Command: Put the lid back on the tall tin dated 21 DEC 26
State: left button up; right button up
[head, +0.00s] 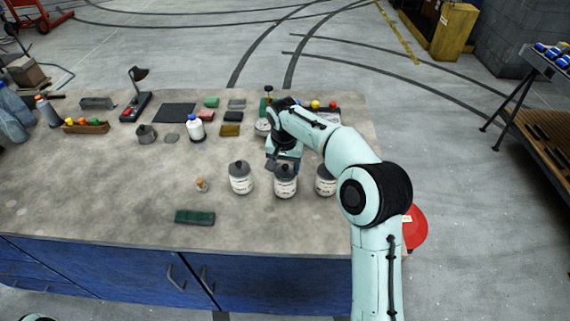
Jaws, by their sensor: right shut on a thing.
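Three tall white tins with dark tops stand in a row near the front right of the bench: a left tin (240,182), a middle tin (285,187) and a right tin (325,184). Their labels are too small to read. The left tin wears a dark knobbed lid (239,168). My right gripper (285,165) is over the middle tin, shut on a dark lid (285,171) at that tin's top. I cannot tell whether this lid is fully seated. My forearm partly hides the right tin. My left gripper is out of view.
A small corked bottle (202,184) stands left of the tins, and a green block (195,217) lies in front. A white bottle (195,128), a grey pot (147,134) and a round dial (262,127) stand behind. The bench's front left is clear.

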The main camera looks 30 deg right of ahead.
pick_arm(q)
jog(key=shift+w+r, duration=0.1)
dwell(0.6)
pick_arm(e)
jog(key=o, duration=1.3)
jog(key=shift+c, duration=0.2)
jog(key=shift+r+p, duration=0.65)
jog(key=shift+r, duration=1.85)
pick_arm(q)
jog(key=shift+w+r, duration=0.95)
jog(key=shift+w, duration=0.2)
pick_arm(e)
jog(key=shift+r, duration=1)
